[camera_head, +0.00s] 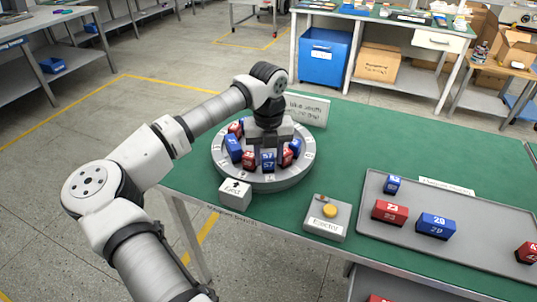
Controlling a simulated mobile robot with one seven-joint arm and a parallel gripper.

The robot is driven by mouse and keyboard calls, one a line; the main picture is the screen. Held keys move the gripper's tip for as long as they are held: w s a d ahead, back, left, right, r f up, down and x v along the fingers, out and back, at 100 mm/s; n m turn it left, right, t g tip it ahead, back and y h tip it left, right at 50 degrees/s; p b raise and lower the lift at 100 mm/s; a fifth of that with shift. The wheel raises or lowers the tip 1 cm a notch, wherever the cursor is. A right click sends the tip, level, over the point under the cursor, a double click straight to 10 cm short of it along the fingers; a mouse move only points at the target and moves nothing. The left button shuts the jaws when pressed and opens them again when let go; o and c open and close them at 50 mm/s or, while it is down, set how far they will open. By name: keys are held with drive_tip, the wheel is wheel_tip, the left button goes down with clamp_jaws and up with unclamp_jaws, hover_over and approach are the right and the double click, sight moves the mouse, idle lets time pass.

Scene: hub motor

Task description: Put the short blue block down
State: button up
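My gripper (269,133) points down over the middle of a round grey hub (262,182) on the green table. Its fingers are hidden behind the blocks and its own body, so I cannot tell whether it is open or holds anything. Red and blue numbered blocks stand in a ring on the hub, among them a blue block (268,161) at the front and another blue block (234,147) at the left. A small, short blue block (393,184) stands on the grey tray (470,216) at the right, well apart from my gripper.
The tray also holds a red block (389,211), a longer blue block (436,226) and a red block (528,253) at the right. A box with a yellow button (329,211) and a white arrow block (235,194) stand near the front edge. A sign (307,110) stands behind the hub.

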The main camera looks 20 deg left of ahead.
sight(268, 159)
wheel_tip(268, 159, up, 12)
drive_tip(key=b, duration=0.1)
drive_tip(key=shift+r, duration=0.2)
